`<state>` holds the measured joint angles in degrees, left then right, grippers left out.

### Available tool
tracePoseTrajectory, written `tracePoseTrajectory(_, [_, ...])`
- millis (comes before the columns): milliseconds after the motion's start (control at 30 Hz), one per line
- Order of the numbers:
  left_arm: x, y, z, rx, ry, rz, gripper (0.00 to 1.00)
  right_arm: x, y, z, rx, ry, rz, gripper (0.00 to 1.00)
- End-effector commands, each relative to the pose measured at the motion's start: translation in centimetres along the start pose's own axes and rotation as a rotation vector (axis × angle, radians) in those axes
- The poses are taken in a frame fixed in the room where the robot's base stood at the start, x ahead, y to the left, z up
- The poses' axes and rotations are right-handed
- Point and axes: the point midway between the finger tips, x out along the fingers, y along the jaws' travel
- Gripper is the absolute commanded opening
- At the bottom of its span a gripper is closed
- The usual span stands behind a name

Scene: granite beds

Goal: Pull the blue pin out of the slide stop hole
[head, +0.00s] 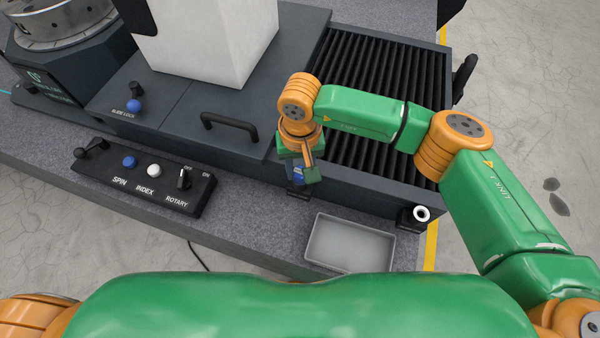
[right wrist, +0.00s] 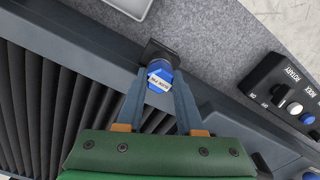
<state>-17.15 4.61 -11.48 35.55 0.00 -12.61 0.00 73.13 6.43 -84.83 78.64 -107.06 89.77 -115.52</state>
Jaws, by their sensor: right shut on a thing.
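The blue pin (right wrist: 160,76) has a labelled, faceted head. It stands at the dark slide stop block (right wrist: 159,50) on the front edge of the machine bed. My right gripper (right wrist: 160,83) is shut on the pin head, one finger on each side. In the head view the right gripper (head: 299,176) reaches down at the bed's front edge, and a bit of blue shows between its fingers. The pin's shaft and the hole are hidden, so I cannot tell how deep it sits. My left gripper is not in view.
A grey tray (head: 316,243) lies on the granite in front. A control panel (head: 147,186) with knobs is to the left. A handle (head: 230,124), a slide lock knob (head: 134,105) and black bellows (head: 375,75) are behind. A white-ringed part (head: 421,214) is at right.

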Motion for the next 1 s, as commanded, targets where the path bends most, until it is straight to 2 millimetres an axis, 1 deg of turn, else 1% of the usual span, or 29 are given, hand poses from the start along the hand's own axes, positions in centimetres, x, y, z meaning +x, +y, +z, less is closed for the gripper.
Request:
tracePoseTrajectory(567, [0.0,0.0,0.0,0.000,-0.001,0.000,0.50,-0.1,0.0,0.0,0.000,0.000,0.000,0.00])
tracePoseTrajectory(1000, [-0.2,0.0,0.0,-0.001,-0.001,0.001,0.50,-1.3,0.0,0.0,0.001,0.000,0.000,0.00])
